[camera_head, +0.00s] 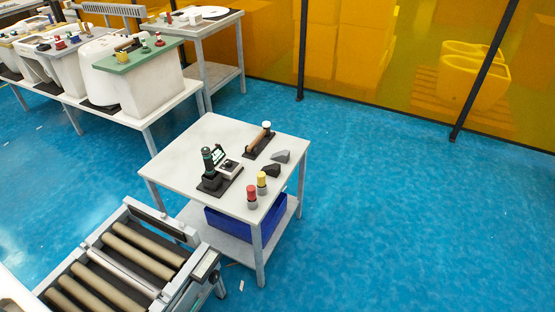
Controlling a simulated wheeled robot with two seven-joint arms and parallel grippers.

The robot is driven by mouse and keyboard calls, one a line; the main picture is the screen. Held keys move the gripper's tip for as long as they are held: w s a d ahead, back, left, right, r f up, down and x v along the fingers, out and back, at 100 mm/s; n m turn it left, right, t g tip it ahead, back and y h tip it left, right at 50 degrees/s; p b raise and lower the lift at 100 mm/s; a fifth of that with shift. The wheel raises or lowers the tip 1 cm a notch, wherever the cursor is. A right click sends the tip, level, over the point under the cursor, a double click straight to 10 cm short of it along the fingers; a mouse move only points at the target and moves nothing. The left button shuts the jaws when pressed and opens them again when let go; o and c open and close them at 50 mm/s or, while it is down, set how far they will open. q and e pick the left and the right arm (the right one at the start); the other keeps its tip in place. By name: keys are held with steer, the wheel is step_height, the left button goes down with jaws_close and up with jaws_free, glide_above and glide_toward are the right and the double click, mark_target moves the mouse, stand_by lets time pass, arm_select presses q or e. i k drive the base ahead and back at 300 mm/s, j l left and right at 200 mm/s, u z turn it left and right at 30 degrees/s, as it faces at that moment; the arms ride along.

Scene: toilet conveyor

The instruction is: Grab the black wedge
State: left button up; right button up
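Two small wedge-shaped pieces lie on the right side of the white table in the middle of the view. The nearer one is the black wedge (271,170), dark and low. Just behind it, towards the table's right edge, is a greyer wedge (281,156). Both look clear of other objects on top. Neither of my grippers is in view.
The white table (185,160) also bears a green-black tool (211,165), a brown-handled tool (259,141), and red (251,193) and yellow (262,179) cylinders. A blue bin (235,226) sits below. A roller conveyor (125,262) stands front left; blue floor is clear right.

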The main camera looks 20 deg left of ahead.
mark_target(273, 170)
steer(key=i+u, duration=0.15)
steer(key=i, duration=0.35)
steer(key=i+l+u, duration=0.15)
steer(key=i, duration=0.35)
